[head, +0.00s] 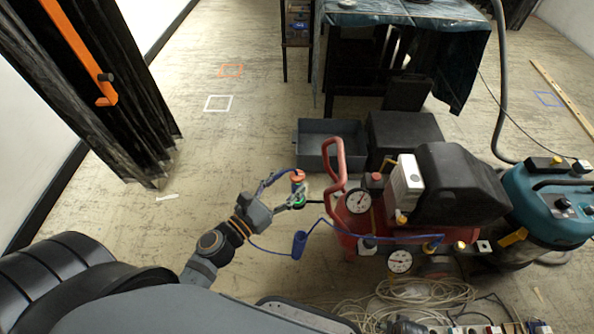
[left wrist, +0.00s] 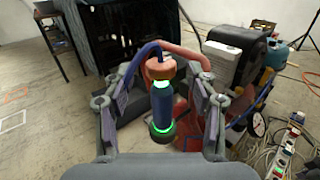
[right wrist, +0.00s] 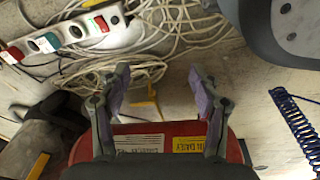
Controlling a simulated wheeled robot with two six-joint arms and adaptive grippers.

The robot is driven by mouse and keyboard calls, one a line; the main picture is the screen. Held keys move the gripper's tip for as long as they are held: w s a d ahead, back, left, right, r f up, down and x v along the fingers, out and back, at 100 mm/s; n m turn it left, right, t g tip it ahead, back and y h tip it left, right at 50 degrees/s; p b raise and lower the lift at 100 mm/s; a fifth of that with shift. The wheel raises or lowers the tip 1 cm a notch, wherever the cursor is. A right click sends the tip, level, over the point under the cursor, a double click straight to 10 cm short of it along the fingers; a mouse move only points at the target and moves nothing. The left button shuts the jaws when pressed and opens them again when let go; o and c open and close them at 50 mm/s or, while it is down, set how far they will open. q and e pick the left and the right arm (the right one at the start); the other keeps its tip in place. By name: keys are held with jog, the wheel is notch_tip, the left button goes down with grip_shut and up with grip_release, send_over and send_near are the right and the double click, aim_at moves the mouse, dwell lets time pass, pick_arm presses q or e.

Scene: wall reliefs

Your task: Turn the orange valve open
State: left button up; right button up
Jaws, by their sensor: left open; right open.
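An orange cap (head: 298,177), which seems to be the orange valve, shows beside the red compressor (head: 340,215). In the left wrist view the orange cap (left wrist: 158,68) tops a blue cylinder (left wrist: 161,100) with a glowing green ring (left wrist: 162,131) at its lower end. A blue hose runs over to its top. My left gripper (head: 297,199) is open, with one finger on each side of the cylinder; I cannot tell whether they touch it. My right gripper (right wrist: 158,95) is open and empty above a red surface with labels (right wrist: 170,143).
A teal machine (head: 545,210) stands at the right. Pale cables (head: 400,300) and a power strip (right wrist: 75,30) lie on the floor near my right gripper. A grey open bin (head: 310,150) and a draped table stand behind. Floor at the left is mostly clear.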

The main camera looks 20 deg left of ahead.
aim_at(292, 180)
pick_arm(q)
jog(key=p+x, duration=0.1)
jog(key=x, duration=0.2)
jog(key=shift+w+d+r, duration=0.1)
jog(key=shift+w+d, duration=0.15)
jog(key=shift+w, duration=0.15)
pick_arm(e)
jog(key=s+f, duration=0.1)
jog(key=s, duration=0.1)
jog(key=shift+s+d+f, duration=0.35)
jog(key=shift+f, duration=0.05)
